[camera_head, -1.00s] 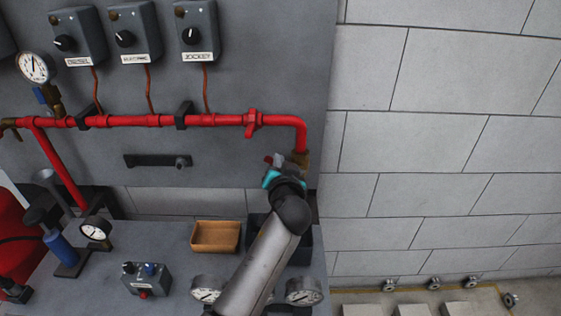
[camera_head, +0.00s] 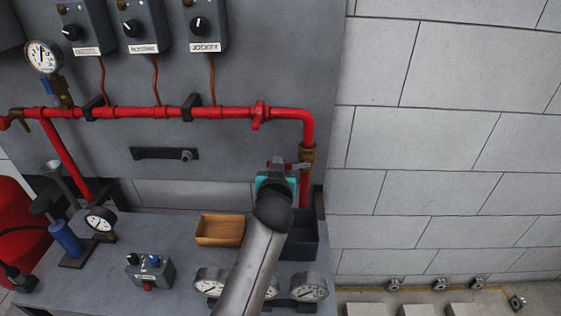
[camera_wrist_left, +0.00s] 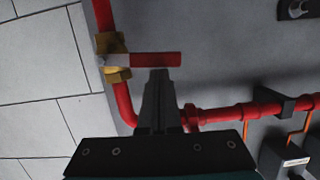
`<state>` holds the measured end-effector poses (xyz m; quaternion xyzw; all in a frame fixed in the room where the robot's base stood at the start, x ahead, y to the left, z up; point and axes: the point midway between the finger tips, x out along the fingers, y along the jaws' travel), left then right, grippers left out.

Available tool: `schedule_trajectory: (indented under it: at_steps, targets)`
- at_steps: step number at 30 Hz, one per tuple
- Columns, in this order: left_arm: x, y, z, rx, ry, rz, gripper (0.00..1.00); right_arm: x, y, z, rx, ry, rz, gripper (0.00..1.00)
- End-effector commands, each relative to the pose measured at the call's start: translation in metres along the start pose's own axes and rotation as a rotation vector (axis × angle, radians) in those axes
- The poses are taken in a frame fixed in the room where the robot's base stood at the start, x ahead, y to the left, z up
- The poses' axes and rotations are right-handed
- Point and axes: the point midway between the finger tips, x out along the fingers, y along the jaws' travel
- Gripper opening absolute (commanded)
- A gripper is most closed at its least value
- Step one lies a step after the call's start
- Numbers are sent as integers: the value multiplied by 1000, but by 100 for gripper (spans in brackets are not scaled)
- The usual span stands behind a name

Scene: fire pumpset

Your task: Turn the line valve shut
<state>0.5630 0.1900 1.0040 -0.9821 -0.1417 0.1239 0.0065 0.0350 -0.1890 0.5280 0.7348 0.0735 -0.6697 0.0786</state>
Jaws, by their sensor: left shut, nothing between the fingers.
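The line valve has a brass body (camera_head: 307,153) on the vertical red pipe drop at the panel's right edge. Its red lever (camera_head: 297,166) sticks out leftward, across the pipe, partly hidden by my gripper. In the left wrist view, the brass body (camera_wrist_left: 115,60) is at upper left and the red lever (camera_wrist_left: 155,59) points right, square to the pipe. My left gripper (camera_head: 278,164) is shut and empty beside the valve. In the wrist view its fingertips (camera_wrist_left: 159,72) meet the lever's edge near its free end; I cannot tell whether they touch. My right gripper is not in view.
The horizontal red pipe (camera_head: 150,113) carries a red fitting (camera_head: 260,115) left of the elbow. Below are an orange-brown tray (camera_head: 219,230), a dark bin (camera_head: 303,238) and gauges (camera_head: 308,288) on the bench. The block wall (camera_head: 440,150) at right is clear.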

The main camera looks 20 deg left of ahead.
Motion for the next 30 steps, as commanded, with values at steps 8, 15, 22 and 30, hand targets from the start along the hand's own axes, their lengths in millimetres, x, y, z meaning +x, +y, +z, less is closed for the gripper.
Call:
schedule_trajectory:
  at_steps: [8, 15, 22, 30]
  targets:
    - [1, -2, 6, -70, -3, 17, 0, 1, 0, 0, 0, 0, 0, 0]
    - [1, -2, 7, -77, -2, 20, 0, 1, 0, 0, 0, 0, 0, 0]
    - [1, -2, 6, -76, -2, 19, 0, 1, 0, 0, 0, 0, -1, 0]
    - [1, -5, -10, -76, 0, 21, 0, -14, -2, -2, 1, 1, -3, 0]
